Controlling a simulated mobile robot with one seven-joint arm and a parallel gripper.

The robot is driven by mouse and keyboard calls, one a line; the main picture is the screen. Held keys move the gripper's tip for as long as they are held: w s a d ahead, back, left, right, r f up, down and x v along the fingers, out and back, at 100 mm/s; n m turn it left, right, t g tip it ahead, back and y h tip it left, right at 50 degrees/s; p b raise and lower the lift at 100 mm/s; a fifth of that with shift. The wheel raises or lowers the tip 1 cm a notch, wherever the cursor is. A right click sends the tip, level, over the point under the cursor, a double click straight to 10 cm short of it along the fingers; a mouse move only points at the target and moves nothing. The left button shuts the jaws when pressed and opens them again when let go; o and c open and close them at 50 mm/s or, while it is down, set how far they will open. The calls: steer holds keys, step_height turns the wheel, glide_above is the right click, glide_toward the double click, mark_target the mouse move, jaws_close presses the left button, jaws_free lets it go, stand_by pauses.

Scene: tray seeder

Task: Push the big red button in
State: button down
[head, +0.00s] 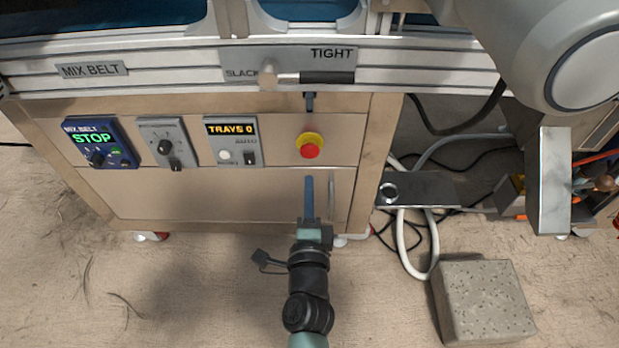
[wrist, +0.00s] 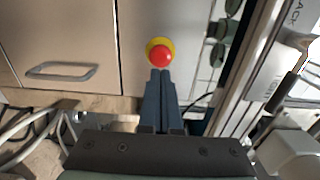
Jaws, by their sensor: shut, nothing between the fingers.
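The big red button (head: 311,151) sits on a yellow round base (head: 311,140) on the front panel of the machine, right of the control boxes. In the wrist view the red button (wrist: 161,57) and its yellow ring (wrist: 151,44) show just beyond my fingertips. My gripper (head: 309,180) is shut and empty, its blue fingers pointing at the panel from below the button in the head view. In the wrist view the shut fingertips (wrist: 160,74) lie close to the button's edge. I cannot tell whether they touch it.
A display box reading TRAYS 0 (head: 232,129), a grey knob box (head: 168,146) and a blue STOP box (head: 100,143) are left of the button. A SLACK/TIGHT lever (head: 325,77) is above. A speckled block (head: 483,300) and hoses lie on the floor at right.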

steer(key=s, duration=0.7)
steer(key=shift+s, duration=0.2)
steer(key=shift+f, duration=0.1)
steer(key=w+a+r+n+t+y+p, duration=0.25)
steer(key=r+n, duration=0.35)
steer(key=r, duration=1.1)
steer(key=w+a+r+n+t+y+p, duration=0.1)
steer(key=w+r+n+t, duration=0.3)
steer(key=r, duration=1.3)
steer(key=s+d+r+n+t+h+p, duration=0.2)
steer(key=s+r+n, duration=0.35)
steer(key=r, duration=0.95)
steer(key=s+d+r+n+t+h+p, duration=0.1)
steer(key=s+d+r+n+h+p, duration=0.15)
steer(key=s+r, duration=0.85)
steer(key=w+r+p, duration=0.1)
steer(key=r+p, duration=1.7)
steer(key=r, duration=0.1)
steer(key=w+r+y+p, duration=0.1)
steer(key=w+r+p, duration=0.1)
steer(key=r+p, duration=1.6)
step_height(320, 180, up, 2)
steer(key=shift+w+a+r+p, duration=0.2)
steer(key=shift+w+a+p, duration=0.1)
steer(key=shift+a+p, duration=0.15)
